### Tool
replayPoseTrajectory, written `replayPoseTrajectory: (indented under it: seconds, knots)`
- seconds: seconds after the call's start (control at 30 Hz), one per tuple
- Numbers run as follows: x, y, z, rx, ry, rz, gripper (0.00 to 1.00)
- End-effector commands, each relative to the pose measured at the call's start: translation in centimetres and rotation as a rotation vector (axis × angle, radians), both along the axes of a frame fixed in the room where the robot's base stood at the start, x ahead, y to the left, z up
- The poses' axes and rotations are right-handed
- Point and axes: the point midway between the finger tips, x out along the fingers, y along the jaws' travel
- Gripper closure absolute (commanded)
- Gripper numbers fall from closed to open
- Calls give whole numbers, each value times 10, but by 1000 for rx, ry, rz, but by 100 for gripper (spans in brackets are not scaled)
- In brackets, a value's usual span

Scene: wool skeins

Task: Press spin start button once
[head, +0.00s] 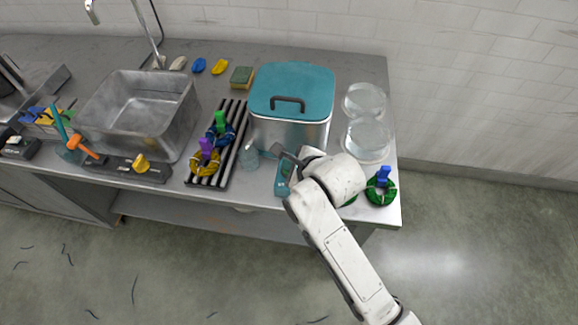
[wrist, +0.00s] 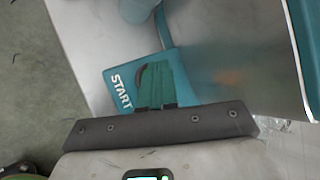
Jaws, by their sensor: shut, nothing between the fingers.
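The teal start panel (wrist: 117,80) with white START lettering fills the middle of the wrist view, beside the metal spinner body (wrist: 235,70). In the head view the panel (head: 283,180) shows at the front of the table, partly covered by my arm. My gripper (wrist: 156,68) is shut and empty, with its green fingers in front of the panel just right of the lettering. The button itself is hidden or cannot be told apart from the fingers. Whether the fingertips touch the panel, I cannot tell. In the head view my gripper (head: 281,152) is over the panel, its fingers hidden.
The spinner has a teal lid (head: 290,85) with a black handle. A glass (head: 249,155) stands left of the panel. A striped rack (head: 215,180) holds skeins with clips. A green skein (head: 381,190) and clear dishes (head: 366,138) are at right. A sink (head: 140,115) is at left.

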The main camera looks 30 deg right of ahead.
Motion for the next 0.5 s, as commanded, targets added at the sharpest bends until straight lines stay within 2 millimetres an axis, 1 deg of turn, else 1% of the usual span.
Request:
replayPoseTrajectory:
  seconds: [0.27, 0.5]
  knots:
    - [-1, 0, -1, 0, 3, 0, 100]
    - [-1, 0, 10, 0, 3, 0, 100]
